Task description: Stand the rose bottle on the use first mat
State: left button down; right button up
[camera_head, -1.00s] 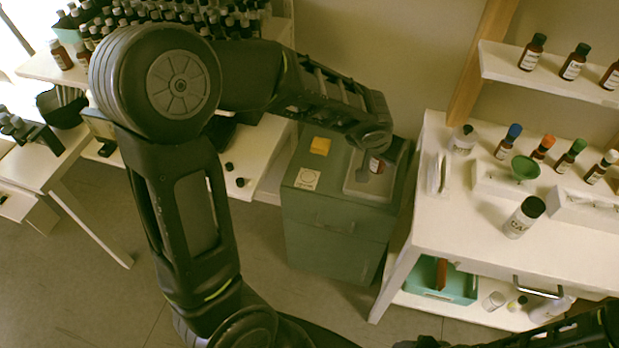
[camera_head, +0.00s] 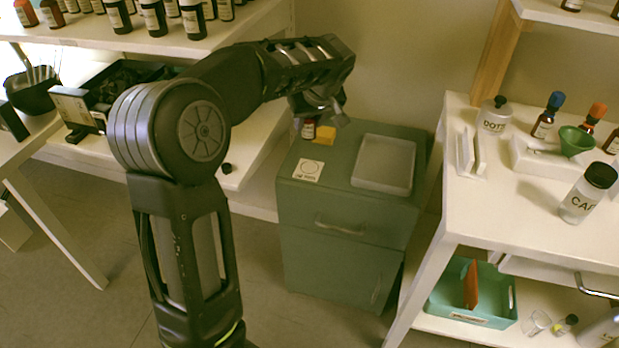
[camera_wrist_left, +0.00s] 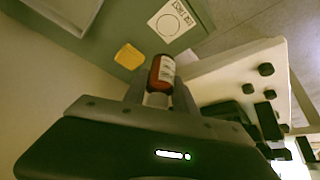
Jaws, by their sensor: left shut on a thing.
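My left gripper (camera_head: 316,114) is shut on a brown bottle with a white label (camera_head: 308,129). In the left wrist view the bottle (camera_wrist_left: 162,72) sits between the fingers (camera_wrist_left: 158,88); its label text is too small to read, so I cannot confirm it is rose. The use first mat (camera_head: 308,169), a small white square with a printed circle, lies on the green cabinet's top at the front left. The bottle is behind the mat, apart from it. The mat also shows, bare, in the left wrist view (camera_wrist_left: 172,20). My right gripper is out of view.
A yellow block (camera_head: 323,135) is close beside the held bottle on the green cabinet (camera_head: 340,205). A pale, empty tray (camera_head: 384,165) covers the cabinet's right side. A white table (camera_head: 500,205) with bottles and a green funnel (camera_head: 577,141) stands at the right.

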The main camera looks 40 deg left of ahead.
aim_at(309, 137)
pick_arm(q)
jog(key=shift+f+b, duration=0.4)
jog(key=shift+f, duration=2.05)
jog(key=shift+f+b, duration=0.45)
jog(key=shift+f, duration=2.05)
jog(key=shift+f, duration=0.2)
jog(key=c, duration=1)
grip_release()
jog(key=shift+r, duration=0.1)
